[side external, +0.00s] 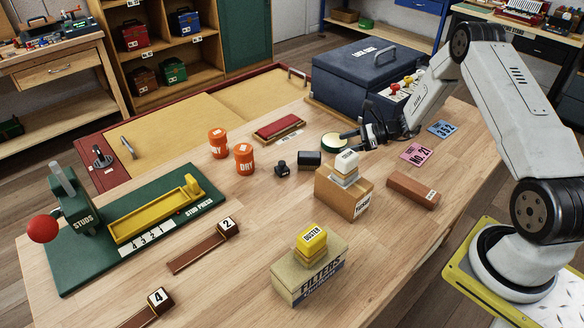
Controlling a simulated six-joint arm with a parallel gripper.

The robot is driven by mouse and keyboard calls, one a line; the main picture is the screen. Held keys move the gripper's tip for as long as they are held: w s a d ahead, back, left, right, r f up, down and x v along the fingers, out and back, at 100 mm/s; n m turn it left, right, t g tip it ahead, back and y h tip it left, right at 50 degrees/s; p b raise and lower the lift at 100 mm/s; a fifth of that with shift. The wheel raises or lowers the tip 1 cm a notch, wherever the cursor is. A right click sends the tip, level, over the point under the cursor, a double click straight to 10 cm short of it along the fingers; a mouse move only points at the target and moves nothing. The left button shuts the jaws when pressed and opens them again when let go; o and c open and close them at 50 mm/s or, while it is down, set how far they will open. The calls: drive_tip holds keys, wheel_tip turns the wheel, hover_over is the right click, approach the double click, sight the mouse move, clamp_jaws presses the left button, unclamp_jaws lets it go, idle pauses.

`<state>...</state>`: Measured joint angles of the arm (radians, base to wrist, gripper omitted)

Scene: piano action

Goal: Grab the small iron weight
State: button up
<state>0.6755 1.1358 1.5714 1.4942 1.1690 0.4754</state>
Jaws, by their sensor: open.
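A small dark weight-like piece (282,170) with a knob on top and a pale label stands upright on the wooden bench, right of the orange canisters. A dark block (309,160) lies just to its right; I cannot tell its material. My gripper (349,140) is open, at the right of both and apart from them. Its fingers point left, close to a round green-rimmed tin with a pale top (334,142). I cannot tell whether they touch the tin, and nothing shows held between them.
Orange canisters (244,159) stand left of the dark piece. A cardboard box (343,192) with stacked blocks stands in front of my gripper, and a filters box (309,272) nearer. A green stud press (130,228) fills the left. A large blue case (362,72) stands behind.

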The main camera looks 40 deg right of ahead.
wheel_tip(320, 180, up, 25)
drive_tip(key=s+a+f+n+g+h, duration=0.4)
drive_tip(key=f+n+g+h, duration=0.15)
drive_tip(key=n, duration=0.75)
drive_tip(key=s+a+f+n+g+h, duration=0.35)
drive_tip(key=n+g+h, duration=0.25)
drive_tip(key=n, duration=0.8)
drive_tip(key=w+a+r+n+t+h, duration=0.3)
drive_tip(key=w+a+r+n+t, duration=0.3)
drive_tip(key=n, duration=0.8)
drive_tip(key=w+a+r+n+t+h, duration=0.3)
drive_tip(key=w+a+n+t, duration=0.4)
drive_tip(key=n, duration=0.7)
approach(282, 168)
drive_tip(key=shift+w+d+f+n, duration=0.1)
drive_tip(key=shift+w+d+n, duration=0.1)
drive_tip(key=shift+w+d, duration=0.3)
drive_tip(key=shift+w+d+n, duration=0.15)
drive_tip(key=shift+w+n, duration=0.05)
drive_tip(key=shift+w, duration=0.45)
drive_tip(key=shift+f, duration=0.45)
drive_tip(key=shift+x, duration=1.35)
